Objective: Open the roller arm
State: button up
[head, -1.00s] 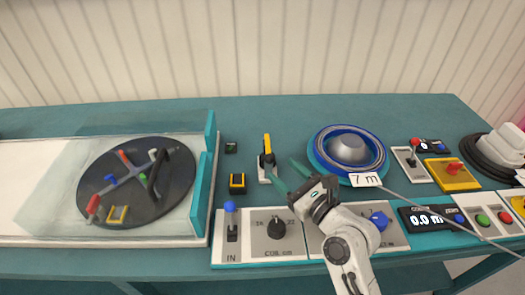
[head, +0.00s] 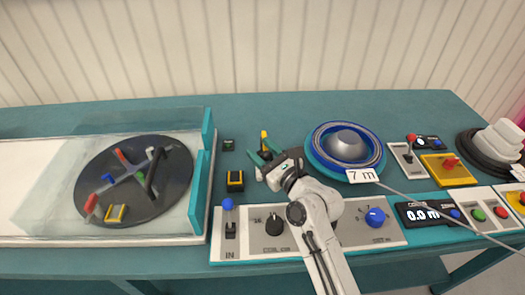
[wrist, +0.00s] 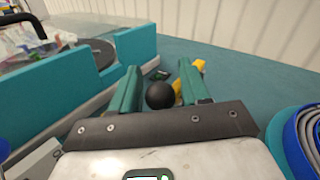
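In the wrist view my gripper (wrist: 158,76) is open. A black round knob or roller (wrist: 160,95) shows between the two fingers, and I cannot tell whether either finger touches it. Yellow parts of the roller arm (wrist: 199,65) show behind and beside the right finger.
A blue cable reel (head: 347,148) with a "7 m" tag lies just right of my gripper. A black-and-yellow block (head: 235,180) is to the left. The clear-covered turntable (head: 135,180) has teal posts on its right edge. Control panels (head: 255,252) line the front.

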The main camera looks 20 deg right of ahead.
grip_shut()
jog(key=shift+r, duration=0.1)
dwell(0.4)
